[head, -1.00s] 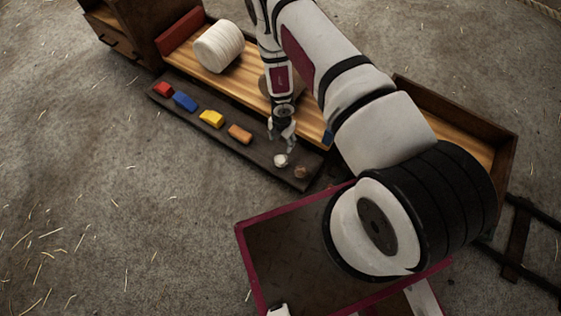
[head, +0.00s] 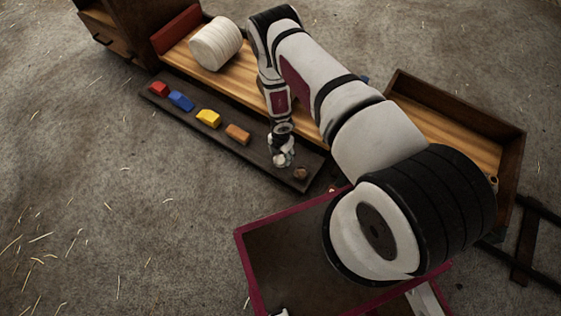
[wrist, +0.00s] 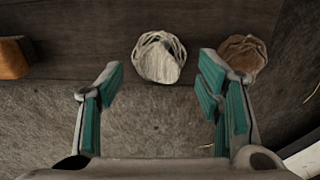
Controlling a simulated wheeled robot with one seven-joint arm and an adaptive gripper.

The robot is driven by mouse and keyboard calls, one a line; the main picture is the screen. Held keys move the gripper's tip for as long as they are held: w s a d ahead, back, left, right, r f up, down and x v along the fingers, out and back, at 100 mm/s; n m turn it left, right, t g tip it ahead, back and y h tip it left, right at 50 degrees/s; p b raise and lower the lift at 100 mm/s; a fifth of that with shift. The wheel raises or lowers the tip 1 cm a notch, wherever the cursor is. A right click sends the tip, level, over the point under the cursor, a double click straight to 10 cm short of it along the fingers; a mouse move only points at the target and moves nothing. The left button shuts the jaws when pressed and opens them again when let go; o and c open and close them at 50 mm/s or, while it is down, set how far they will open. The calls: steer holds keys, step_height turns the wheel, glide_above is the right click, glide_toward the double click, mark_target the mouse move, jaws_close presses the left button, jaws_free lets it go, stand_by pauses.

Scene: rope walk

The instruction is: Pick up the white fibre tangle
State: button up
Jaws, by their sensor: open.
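The white fibre tangle (wrist: 159,57) is a small pale ball of strands on the dark narrow shelf (wrist: 85,40). In the wrist view it lies ahead of my gripper (wrist: 160,85), roughly centred in the gap between the two fingers. My gripper is open, with green pads and nothing between them. In the head view my gripper (head: 282,160) is low over the right part of the shelf and largely covers the tangle, of which a pale bit shows at the fingers. I cannot tell whether a finger touches it.
A brown tangle (wrist: 242,55) lies close to the right, ahead of the right finger; it also shows in the head view (head: 301,174). An orange block (head: 237,134) is to the left, with yellow, blue and red blocks beyond.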

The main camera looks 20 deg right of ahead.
mark_target(281, 157)
step_height(281, 157, down, 4)
steer(key=shift+r+b, duration=0.15)
steer(key=shift+b, duration=0.9)
steer(key=shift+r, duration=0.1)
steer(key=c, duration=1)
steer(key=shift+r, duration=0.1)
